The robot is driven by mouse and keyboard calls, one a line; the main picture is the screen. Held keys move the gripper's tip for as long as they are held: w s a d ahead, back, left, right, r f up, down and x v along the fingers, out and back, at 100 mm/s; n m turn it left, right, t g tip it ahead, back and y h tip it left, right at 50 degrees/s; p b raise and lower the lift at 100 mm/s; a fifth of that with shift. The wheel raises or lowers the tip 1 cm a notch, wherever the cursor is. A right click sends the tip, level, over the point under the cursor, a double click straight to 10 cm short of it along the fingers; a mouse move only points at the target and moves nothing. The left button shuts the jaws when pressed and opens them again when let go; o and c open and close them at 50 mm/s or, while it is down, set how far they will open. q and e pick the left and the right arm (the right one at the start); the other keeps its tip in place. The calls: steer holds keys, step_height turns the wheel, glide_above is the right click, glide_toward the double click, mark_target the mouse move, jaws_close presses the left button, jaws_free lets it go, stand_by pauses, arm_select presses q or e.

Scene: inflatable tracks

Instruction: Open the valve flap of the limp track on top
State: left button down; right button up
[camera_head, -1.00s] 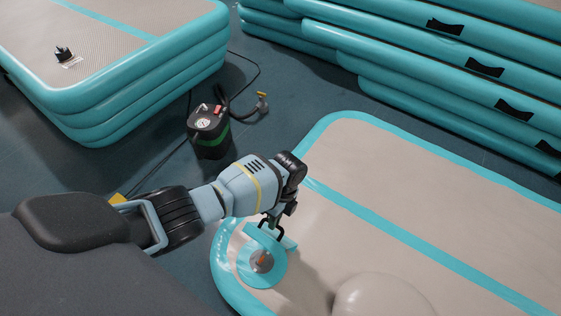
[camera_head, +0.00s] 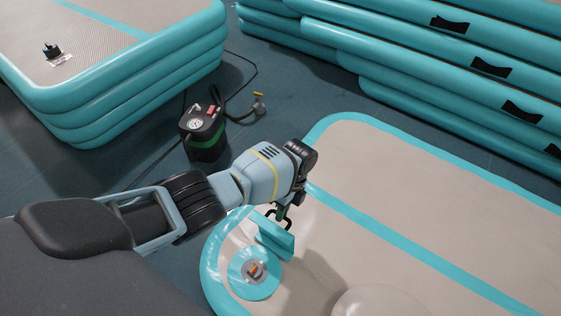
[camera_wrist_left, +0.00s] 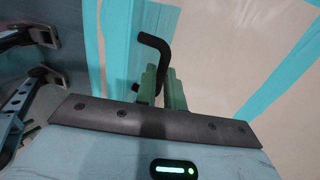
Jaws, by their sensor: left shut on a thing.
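The limp track (camera_head: 425,185) lies at the lower right, beige with teal edges and a teal stripe. At its near left end is a round teal valve patch with an orange-centred valve (camera_head: 254,270), now uncovered. The teal valve flap (camera_head: 274,238) stands tilted up beside the valve, on its far right side. My left gripper (camera_head: 283,214) is above the flap, shut on its black pull handle. In the left wrist view the black bent handle (camera_wrist_left: 155,45) passes between the green fingers, with the teal flap behind it. My right gripper is not in view.
A black and green pump (camera_head: 204,130) with a hose stands on the floor behind my arm. Stacked teal tracks (camera_head: 440,60) stand at the back right, another stack (camera_head: 140,85) at the back left. A beige bulge (camera_head: 380,302) rises from the near part of the limp track.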

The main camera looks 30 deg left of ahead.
arm_select(q)
steer(key=shift+f+g+b, duration=0.45)
steer(key=shift+g+b, duration=0.05)
steer(key=shift+b, duration=0.6)
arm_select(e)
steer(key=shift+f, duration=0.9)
arm_select(q)
steer(key=shift+w+r, duration=0.1)
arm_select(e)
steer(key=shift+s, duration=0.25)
arm_select(q)
steer(key=c, duration=1.5)
jaws_free()
steer(key=shift+w, duration=0.1)
steer(key=shift+r, duration=0.1)
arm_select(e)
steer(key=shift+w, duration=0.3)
arm_select(q)
steer(key=shift+w, duration=0.1)
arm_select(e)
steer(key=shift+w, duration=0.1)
arm_select(q)
steer(key=p+v, duration=0.1)
steer(key=v, duration=0.6)
steer(key=shift+w+r, duration=0.1)
steer(key=shift+r, duration=0.25)
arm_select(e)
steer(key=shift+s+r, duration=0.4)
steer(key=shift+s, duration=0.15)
